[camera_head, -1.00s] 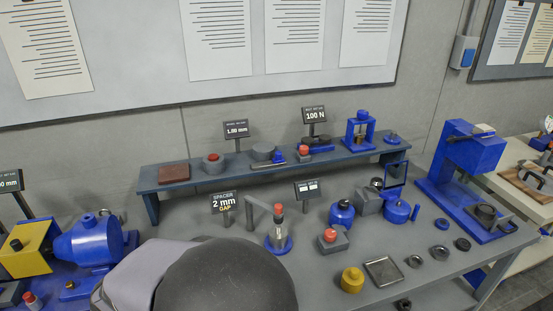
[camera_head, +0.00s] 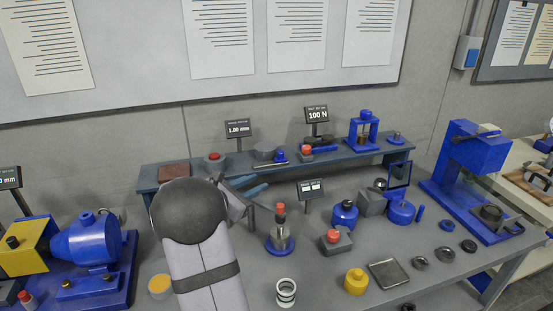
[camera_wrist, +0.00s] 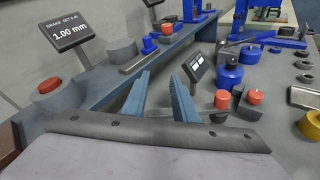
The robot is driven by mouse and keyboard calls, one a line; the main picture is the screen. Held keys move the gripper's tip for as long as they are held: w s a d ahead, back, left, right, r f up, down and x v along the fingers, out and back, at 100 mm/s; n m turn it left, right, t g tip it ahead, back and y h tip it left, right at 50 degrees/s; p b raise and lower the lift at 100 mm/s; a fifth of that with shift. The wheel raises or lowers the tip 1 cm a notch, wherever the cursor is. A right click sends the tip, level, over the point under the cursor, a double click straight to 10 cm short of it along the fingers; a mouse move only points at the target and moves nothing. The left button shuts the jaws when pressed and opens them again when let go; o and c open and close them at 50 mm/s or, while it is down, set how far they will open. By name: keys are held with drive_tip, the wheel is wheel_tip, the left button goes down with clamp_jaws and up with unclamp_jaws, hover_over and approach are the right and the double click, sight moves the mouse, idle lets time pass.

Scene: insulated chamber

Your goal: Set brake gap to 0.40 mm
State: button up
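The brake display (camera_head: 238,128), which also shows in the wrist view (camera_wrist: 69,34), reads 1.00 mm, with small text above that looks like a 0.40 setting. It stands behind the back shelf. In front of it are a grey base with a red button (camera_head: 214,157) and a grey round disc (camera_head: 264,153). They also show in the wrist view as the red button (camera_wrist: 47,85) and the disc (camera_wrist: 122,50). My gripper (camera_head: 257,184) is open and empty, its two blue fingers (camera_wrist: 161,75) apart, near the shelf's front edge. A thin metal bar (camera_wrist: 138,56) lies beyond the fingertips.
A red-topped metal post on a blue base (camera_head: 280,236) stands close to the gripper's right. A second red button (camera_head: 335,238), blue pots and a yellow cylinder (camera_head: 356,281) stand farther right. A 100 N display (camera_head: 317,115) stands behind the shelf. A ringed cylinder (camera_head: 286,292) stands in front.

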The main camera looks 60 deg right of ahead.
sight(279, 155)
drive_tip(key=d+r+n+t+h, duration=0.1)
drive_tip(key=d+n+h, duration=0.1)
drive_tip(key=d+n, duration=0.2)
drive_tip(key=shift+w+d+r+n+h, duration=0.2)
drive_tip(key=shift+w+d+n+h, duration=0.15)
drive_tip(key=shift+d, duration=1.3)
drive_tip(key=shift+d+p, duration=1.4)
drive_tip(key=shift+d, duration=2.2)
